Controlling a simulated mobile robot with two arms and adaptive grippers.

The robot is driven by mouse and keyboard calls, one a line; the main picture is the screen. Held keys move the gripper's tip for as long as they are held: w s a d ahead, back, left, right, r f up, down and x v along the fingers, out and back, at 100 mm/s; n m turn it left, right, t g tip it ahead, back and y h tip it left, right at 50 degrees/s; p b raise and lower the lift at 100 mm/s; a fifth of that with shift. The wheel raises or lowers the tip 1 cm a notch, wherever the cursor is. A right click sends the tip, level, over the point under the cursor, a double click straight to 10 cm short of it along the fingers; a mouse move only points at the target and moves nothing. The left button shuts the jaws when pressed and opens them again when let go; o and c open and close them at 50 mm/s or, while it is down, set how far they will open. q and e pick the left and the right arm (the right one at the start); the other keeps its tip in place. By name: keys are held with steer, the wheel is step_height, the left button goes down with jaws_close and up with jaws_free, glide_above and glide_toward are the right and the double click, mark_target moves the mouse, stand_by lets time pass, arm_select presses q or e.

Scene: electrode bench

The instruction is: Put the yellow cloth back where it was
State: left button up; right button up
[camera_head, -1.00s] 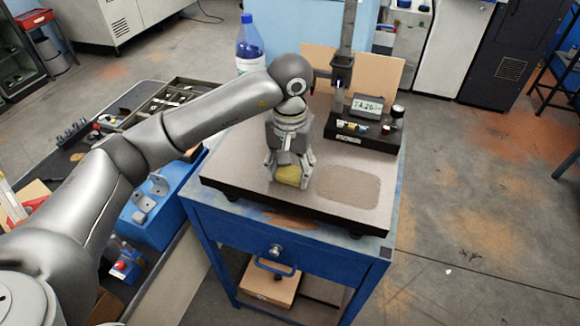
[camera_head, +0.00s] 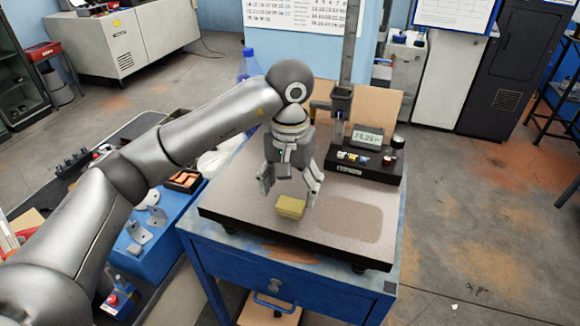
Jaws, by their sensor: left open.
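The yellow cloth (camera_head: 290,207) is a small folded block. It lies on the speckled stone plate (camera_head: 240,205), left of a darker brownish patch (camera_head: 350,220) on that plate. My left gripper (camera_head: 289,195) is open, with its fingers spread above and behind the cloth. The cloth shows clear of the fingers, and nothing shows between them. My right gripper is not in view.
A gauge stand with a display (camera_head: 367,137) and a tall column (camera_head: 350,60) stands at the plate's back. A blue bottle (camera_head: 249,65) is behind my arm. A blue bin with metal brackets (camera_head: 150,235) stands at the left. The plate's front right is clear.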

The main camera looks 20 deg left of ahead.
mark_target(290, 204)
arm_select(q)
step_height(290, 204, up, 8)
steer(key=b, duration=0.1)
stand_by(1.4)
